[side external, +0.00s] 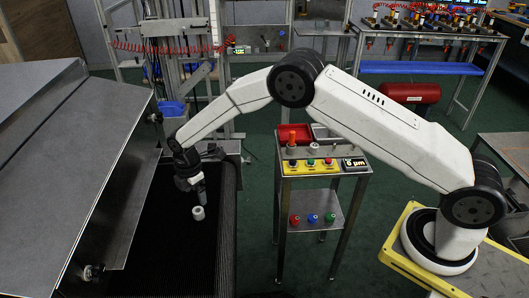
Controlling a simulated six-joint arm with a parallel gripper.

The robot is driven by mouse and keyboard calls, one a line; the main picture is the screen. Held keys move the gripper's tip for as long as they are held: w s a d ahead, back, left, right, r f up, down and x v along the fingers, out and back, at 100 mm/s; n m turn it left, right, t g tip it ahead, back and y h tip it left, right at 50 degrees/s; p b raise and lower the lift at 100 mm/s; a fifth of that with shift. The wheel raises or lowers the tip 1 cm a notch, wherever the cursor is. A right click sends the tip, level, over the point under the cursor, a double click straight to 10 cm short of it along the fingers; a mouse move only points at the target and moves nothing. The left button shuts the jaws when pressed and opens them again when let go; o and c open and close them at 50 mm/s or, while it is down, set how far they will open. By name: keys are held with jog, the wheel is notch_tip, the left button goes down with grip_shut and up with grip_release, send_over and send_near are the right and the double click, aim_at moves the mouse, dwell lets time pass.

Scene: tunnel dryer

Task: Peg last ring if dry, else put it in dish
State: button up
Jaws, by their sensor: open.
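A small white ring (198,213) is on or just above the black conveyor belt (185,255) at the dryer's outlet. My gripper (200,198) points down right over the ring, its tips at or near the ring's top. The jaws are open; whether they reach around the ring is too small to tell. I cannot tell from its surface whether the ring is dry. On the stand (325,173) to the right, an orange-tipped peg (292,138) rises, with something pale around its lower part.
The grey metal dryer housing (75,165) borders the belt on the left. The stand has a yellow button panel with a lit display (354,163) and colored knobs on its lower shelf. Green floor separates belt and stand.

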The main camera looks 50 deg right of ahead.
aim_at(198, 210)
jog(key=shift+a+f, duration=0.15)
jog(key=shift+f, duration=3.8)
grip_shut()
